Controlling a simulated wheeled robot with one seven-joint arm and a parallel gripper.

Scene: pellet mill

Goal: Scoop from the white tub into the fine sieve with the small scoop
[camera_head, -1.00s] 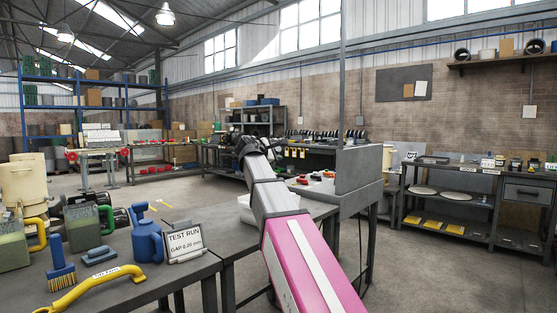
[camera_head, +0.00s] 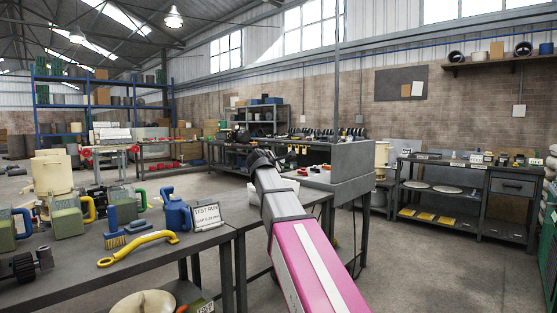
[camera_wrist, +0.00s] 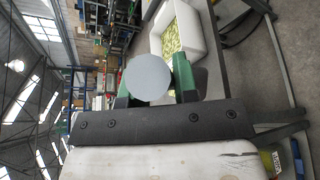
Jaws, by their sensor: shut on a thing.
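My gripper (camera_wrist: 160,88) has green fingers and is shut on a pale grey round piece (camera_wrist: 148,78), which I take to be part of the small scoop. The rest of the scoop is hidden. The white tub (camera_wrist: 205,22) shows in the wrist view beyond the right finger, with yellow-green pellets inside, on a dark bench. I cannot pick out the fine sieve.
A grey upright panel (camera_head: 352,163) stands right of my arm. Open floor (camera_head: 430,270) lies at right.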

